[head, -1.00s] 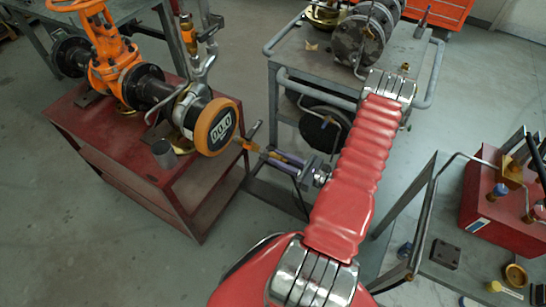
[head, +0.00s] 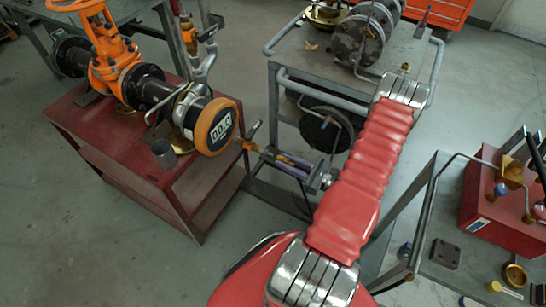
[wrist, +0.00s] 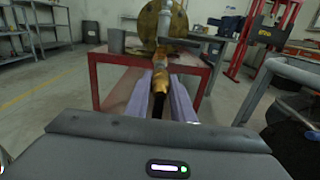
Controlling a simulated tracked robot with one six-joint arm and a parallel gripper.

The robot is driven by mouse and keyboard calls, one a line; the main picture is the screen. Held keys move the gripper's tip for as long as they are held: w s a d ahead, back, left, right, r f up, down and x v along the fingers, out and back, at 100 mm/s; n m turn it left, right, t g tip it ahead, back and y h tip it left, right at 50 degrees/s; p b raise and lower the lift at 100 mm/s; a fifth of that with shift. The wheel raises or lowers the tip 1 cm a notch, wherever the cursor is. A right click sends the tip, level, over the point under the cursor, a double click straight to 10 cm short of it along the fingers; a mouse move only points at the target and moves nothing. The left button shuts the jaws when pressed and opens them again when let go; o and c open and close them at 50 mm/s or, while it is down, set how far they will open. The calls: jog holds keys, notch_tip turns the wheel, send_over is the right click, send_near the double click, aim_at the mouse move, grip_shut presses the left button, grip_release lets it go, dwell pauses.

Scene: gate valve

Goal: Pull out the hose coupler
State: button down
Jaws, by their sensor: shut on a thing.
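The hose coupler (wrist: 161,80) is a small brass-coloured piece, seen end-on between my jaws in the wrist view. In the head view it is a small orange-brown piece (head: 246,144) beside the orange-ringed gauge (head: 217,127). My gripper (head: 264,152) is shut on it, with one pale purple finger on each side; the fingers also show in the wrist view (wrist: 161,88). A brass disc (wrist: 150,22) stands beyond the coupler. I cannot tell whether the coupler is still joined to the fitting in front of it.
The orange gate valve (head: 108,68) and its black pipe sit on a red bench (head: 195,180). A grey cup (head: 164,153) stands near the bench's front edge. A grey cart (head: 290,55) with flanges is behind my arm. A table with a red box (head: 490,195) is at the right.

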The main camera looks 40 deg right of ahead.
jog(key=shift+s+d, duration=0.25)
jog(key=shift+s, duration=0.35)
jog(key=shift+s, duration=0.25)
